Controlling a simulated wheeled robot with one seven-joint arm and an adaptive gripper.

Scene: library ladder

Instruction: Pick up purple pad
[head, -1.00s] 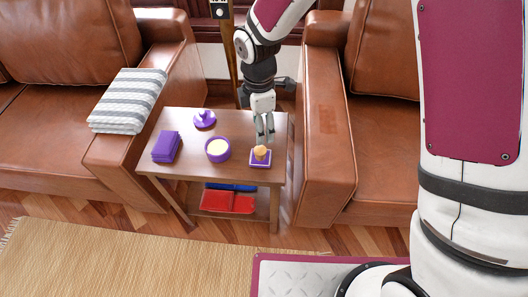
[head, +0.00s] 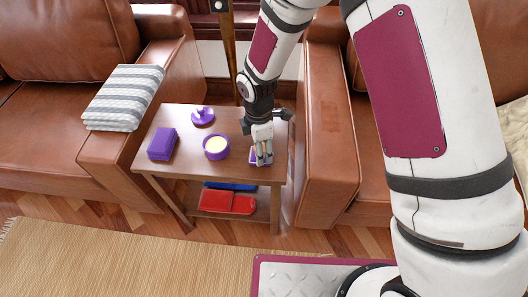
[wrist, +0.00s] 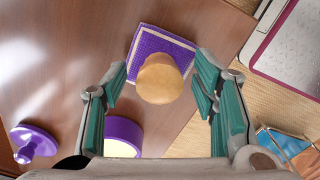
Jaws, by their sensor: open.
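The square purple pad (head: 252,159) with a pale border lies near the right front corner of the small wooden table (head: 225,190). In the wrist view the pad (wrist: 148,43) has a rounded wooden knob (wrist: 159,79) above it, which hides part of it. My gripper (head: 263,159) is over the pad and covers much of it in the head view. In the wrist view my gripper (wrist: 160,72) is open, with one teal-lined finger on each side of the knob and gaps between. I cannot tell how high the fingertips are.
A purple bowl (head: 216,157) with cream contents, a purple lid (head: 203,117) and a purple stack (head: 162,144) stand on the table. Red (head: 227,203) and blue items lie on the lower shelf. Leather armrests (head: 328,150) flank the table closely.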

